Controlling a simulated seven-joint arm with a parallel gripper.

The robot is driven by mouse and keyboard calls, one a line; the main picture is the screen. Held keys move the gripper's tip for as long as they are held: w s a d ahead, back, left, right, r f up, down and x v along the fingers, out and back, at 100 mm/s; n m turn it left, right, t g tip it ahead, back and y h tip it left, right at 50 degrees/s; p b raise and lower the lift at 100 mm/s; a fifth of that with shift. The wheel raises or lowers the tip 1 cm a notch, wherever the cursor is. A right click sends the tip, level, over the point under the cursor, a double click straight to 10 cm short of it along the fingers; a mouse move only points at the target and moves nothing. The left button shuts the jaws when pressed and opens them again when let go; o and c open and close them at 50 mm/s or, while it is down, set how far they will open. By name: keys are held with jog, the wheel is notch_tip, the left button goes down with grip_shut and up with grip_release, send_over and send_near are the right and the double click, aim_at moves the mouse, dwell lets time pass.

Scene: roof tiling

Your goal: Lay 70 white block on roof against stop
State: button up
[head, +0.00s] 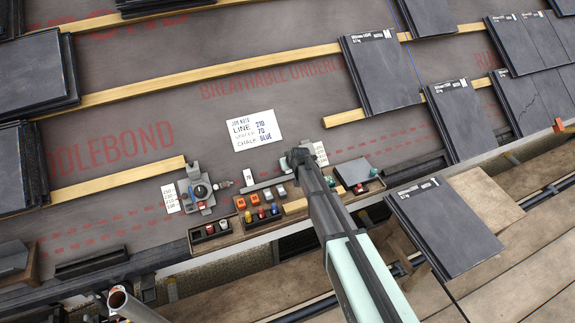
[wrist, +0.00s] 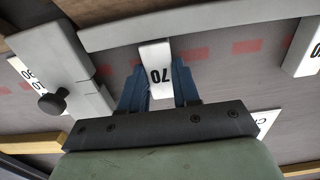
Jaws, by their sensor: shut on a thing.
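A note (head: 257,130) on the roof reads line 210, 70 and chalk blue.
A wooden tray (head: 210,232) with coloured pieces lies below. Timber battens (head: 190,75) and dark slates (head: 380,72) cover parts of the roof. A loose slate (head: 445,225) is at right.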

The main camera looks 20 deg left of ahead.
jog(key=shift+s+d+f, duration=0.1)
jog(key=shift+s+d, duration=0.05)
jog(key=o, duration=1.1)
jog(key=shift+c, duration=0.2)
jog(key=v, duration=0.7)
dwell(0.4)
